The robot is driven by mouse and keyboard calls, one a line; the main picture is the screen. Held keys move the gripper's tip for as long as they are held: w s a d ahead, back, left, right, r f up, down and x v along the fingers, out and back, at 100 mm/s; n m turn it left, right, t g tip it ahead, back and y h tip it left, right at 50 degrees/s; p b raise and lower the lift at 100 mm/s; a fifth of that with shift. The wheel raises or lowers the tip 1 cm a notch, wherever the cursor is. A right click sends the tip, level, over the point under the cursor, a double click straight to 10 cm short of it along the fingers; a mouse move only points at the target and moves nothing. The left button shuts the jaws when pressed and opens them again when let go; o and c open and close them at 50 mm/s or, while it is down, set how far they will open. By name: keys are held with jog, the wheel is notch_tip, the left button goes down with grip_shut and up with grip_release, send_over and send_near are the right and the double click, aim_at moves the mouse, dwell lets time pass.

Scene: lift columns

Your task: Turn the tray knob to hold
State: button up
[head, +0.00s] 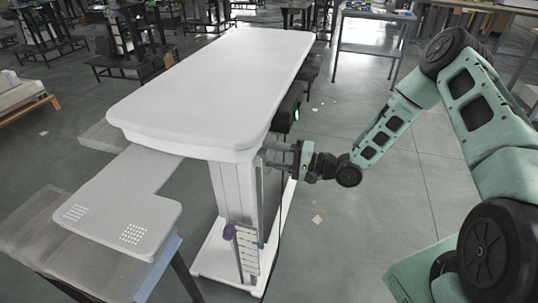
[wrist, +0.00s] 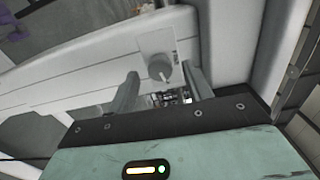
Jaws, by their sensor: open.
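The knob (wrist: 160,68) is a grey round knob on a light plate (wrist: 155,42), fixed to a white panel in the wrist view. A thin pointer mark shows on its face; the plate's lettering is too small to read. My gripper (wrist: 162,76) is open, with one finger left and one right of the knob; I cannot tell whether they touch it. In the head view my gripper (head: 276,156) is beside the white column (head: 231,190), just below the large white tabletop (head: 215,75). The knob is hidden there.
A lower white tray (head: 110,200) with two perforated patches juts out at the left. A marked strip (head: 247,250) with blue and purple parts is on the column's lower side. A black box (head: 288,108) with a green light hangs under the tabletop.

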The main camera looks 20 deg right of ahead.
jog(key=b+v, duration=0.1)
jog(key=v, duration=1.4)
jog(key=shift+d, duration=0.2)
jog(key=shift+s, duration=0.15)
jog(key=w+a+r+n+g+h+p, duration=0.2)
jog(key=a+r+n+h, duration=0.2)
jog(key=a+h, duration=0.15)
jog(key=w+a+r+n+g+h+p, duration=0.1)
jog(key=w+a+r+n+g+h, duration=0.1)
jog(key=a+r+n+g+h, duration=0.3)
jog(key=s+a+r+n+g+h+p, duration=0.1)
jog(key=s+a+r+n, duration=0.1)
jog(key=s, duration=0.7)
jog(key=s+a+r+n+g+h+p, duration=0.1)
jog(key=s+a+r, duration=0.3)
jog(key=s, duration=0.5)
jog(key=s+a+r+n+g+h+p, duration=0.1)
jog(key=s+a+r+n, duration=0.2)
jog(key=s+r, duration=0.3)
jog(key=s, duration=0.3)
jog(key=shift+s+a+r+g, duration=0.25)
jog(key=shift+a+g, duration=0.05)
jog(key=shift+a, duration=0.05)
